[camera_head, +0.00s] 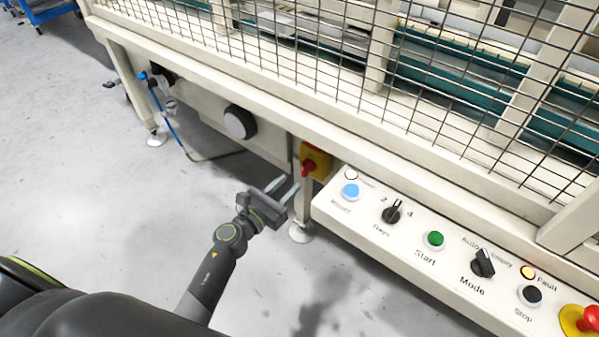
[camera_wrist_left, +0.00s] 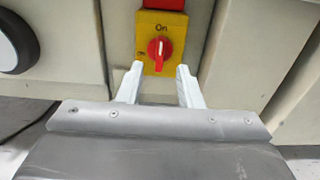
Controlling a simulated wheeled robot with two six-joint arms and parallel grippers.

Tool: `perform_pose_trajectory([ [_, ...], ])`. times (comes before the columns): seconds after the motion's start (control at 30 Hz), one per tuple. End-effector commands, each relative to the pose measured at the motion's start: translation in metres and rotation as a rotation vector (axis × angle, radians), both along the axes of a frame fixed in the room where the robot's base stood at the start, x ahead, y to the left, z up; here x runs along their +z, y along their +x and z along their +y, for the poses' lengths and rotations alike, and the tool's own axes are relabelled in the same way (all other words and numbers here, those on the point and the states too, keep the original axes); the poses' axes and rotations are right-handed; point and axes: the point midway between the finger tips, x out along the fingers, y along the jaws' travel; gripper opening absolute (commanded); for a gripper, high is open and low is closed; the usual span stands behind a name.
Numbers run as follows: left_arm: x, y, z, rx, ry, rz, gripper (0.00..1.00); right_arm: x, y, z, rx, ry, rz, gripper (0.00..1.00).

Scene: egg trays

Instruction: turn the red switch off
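The red switch (camera_head: 308,168) is a red rotary knob on a yellow box fixed to the machine's frame below the mesh. In the left wrist view the red switch (camera_wrist_left: 160,49) has its white mark upright, pointing at the word "On". My left gripper (camera_head: 290,188) is in front of and slightly below the switch. In the left wrist view its two pale fingers (camera_wrist_left: 157,72) are apart, with nothing between them, and the knob shows just beyond and between their tips. The fingers do not appear to touch it. My right gripper is not in view.
A control panel (camera_head: 410,257) with buttons and knobs juts out to the right of the switch. A red emergency button (camera_head: 591,318) is at its far end. A round dark knob (camera_head: 239,123) is left of the switch. The grey floor (camera_head: 130,210) in front is clear.

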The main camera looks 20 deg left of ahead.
Motion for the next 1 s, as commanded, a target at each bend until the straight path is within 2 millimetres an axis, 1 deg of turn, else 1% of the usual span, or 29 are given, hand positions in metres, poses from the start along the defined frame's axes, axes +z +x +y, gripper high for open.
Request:
perform_pose_trajectory([
  [0.03,0.000,0.011,-0.004,-0.001,-0.001,-0.002,0.33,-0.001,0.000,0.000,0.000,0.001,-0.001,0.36],
  [0.1,0.000,0.022,-0.009,-0.001,-0.002,-0.002,0.33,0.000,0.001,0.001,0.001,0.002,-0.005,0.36],
  [0.2,0.000,0.036,-0.013,0.000,-0.001,-0.001,0.33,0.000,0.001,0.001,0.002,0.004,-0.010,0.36],
  [0.3,-0.001,0.046,-0.017,0.000,-0.001,-0.001,0.33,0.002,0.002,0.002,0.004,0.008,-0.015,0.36],
  [0.5,0.000,0.055,-0.020,0.000,0.000,0.000,0.33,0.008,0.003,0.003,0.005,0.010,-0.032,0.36],
  [0.73,0.000,0.055,-0.020,0.000,-0.001,0.000,0.33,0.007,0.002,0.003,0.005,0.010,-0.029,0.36],
  [0.77,0.000,0.055,-0.020,0.000,-0.001,0.000,0.31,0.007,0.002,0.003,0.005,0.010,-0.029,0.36],
  [1.0,0.000,0.055,-0.020,0.001,-0.001,0.000,0.00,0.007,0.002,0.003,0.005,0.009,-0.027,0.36],
])
